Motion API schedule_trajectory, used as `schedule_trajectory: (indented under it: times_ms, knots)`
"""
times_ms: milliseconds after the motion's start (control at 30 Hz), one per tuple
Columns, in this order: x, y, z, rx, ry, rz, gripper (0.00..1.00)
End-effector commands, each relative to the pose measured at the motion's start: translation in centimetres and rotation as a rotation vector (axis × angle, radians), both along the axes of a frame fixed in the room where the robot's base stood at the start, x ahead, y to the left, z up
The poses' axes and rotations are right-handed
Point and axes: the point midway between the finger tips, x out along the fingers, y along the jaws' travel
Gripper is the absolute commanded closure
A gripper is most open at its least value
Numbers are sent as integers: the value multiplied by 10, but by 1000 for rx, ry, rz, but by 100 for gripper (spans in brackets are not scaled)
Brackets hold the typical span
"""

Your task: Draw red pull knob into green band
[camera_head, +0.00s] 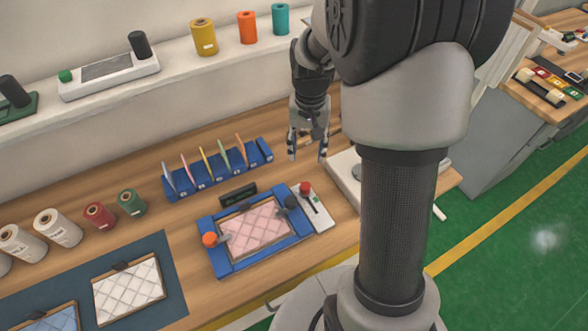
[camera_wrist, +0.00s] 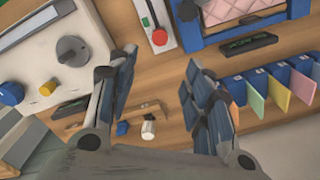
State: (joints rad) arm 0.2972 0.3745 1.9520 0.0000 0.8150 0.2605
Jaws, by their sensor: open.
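The red pull knob (camera_head: 305,187) sits at the far end of a narrow pale slide panel (camera_head: 322,215), at the right of the blue frame. In the wrist view the red knob (camera_wrist: 159,37) is near the top centre, with a dark slot running from it. A small green mark (camera_wrist: 146,21) shows on the panel beside the slot; I cannot tell its full extent. My gripper (camera_head: 307,154) is open and empty, pointing down above the bench behind the knob. In the wrist view my gripper (camera_wrist: 155,72) has its fingers wide apart, and the knob lies beyond them, untouched.
The blue frame (camera_head: 218,262) holds a pink quilted piece, with an orange-red knob (camera_head: 209,240) and a black knob (camera_head: 290,202). A blue rack (camera_wrist: 303,65) of coloured cards and a white machine (camera_wrist: 25,70) flank my gripper. A small hammer (camera_wrist: 148,125) lies below it.

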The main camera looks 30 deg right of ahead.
Motion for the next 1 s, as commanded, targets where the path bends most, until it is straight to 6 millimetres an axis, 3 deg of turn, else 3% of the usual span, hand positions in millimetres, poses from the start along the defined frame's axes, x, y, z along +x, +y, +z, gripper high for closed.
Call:
schedule_trajectory:
  times_ms: [600, 800, 1000]
  knots:
    - [-1, 1, -131, 1, 4, 2, 54]
    - [-1, 1, -154, 1, 1, 3, 54]
    - [-1, 1, -159, 0, 0, 2, 54]
